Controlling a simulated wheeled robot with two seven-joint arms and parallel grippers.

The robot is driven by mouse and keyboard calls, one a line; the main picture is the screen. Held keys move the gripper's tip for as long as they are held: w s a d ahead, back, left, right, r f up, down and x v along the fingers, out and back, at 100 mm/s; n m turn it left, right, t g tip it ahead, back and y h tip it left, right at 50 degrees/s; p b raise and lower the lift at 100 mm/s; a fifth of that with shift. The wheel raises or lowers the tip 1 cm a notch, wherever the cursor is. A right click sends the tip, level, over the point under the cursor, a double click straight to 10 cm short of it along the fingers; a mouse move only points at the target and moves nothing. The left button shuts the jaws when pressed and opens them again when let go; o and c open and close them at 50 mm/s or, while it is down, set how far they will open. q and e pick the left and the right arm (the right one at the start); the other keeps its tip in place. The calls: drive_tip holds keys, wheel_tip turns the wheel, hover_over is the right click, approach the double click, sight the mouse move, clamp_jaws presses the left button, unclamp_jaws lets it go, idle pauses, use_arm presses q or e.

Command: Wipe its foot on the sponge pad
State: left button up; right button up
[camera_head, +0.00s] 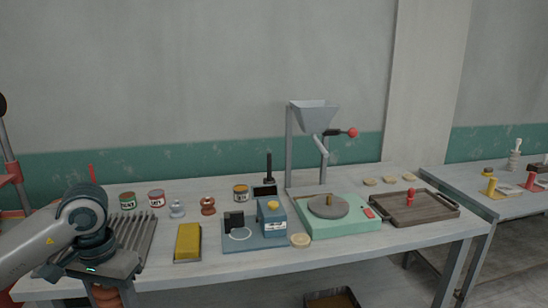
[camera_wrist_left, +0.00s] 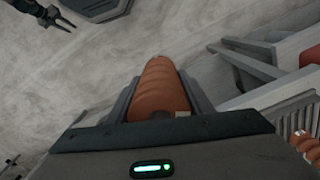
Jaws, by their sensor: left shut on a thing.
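My left gripper (camera_head: 105,280) is at the table's left end, shut on an orange-brown ribbed clay piece. In the left wrist view the clay piece (camera_wrist_left: 158,88) sits between the two grey fingers. In the head view the gripper hides most of it; its foot is not clearly visible. The yellow sponge pad (camera_head: 188,241) lies on a dark tray to the right of my left gripper, apart from it. A dark two-pronged gripper, seemingly my right one (camera_wrist_left: 62,18), shows small at the top left of the left wrist view, prongs apart and empty.
A slatted rack (camera_head: 140,232) stands between my left gripper and the sponge. Right of the sponge are a blue device (camera_head: 271,219), a green wheel unit (camera_head: 345,222) and a brown tray (camera_head: 398,207).

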idle(0.3)
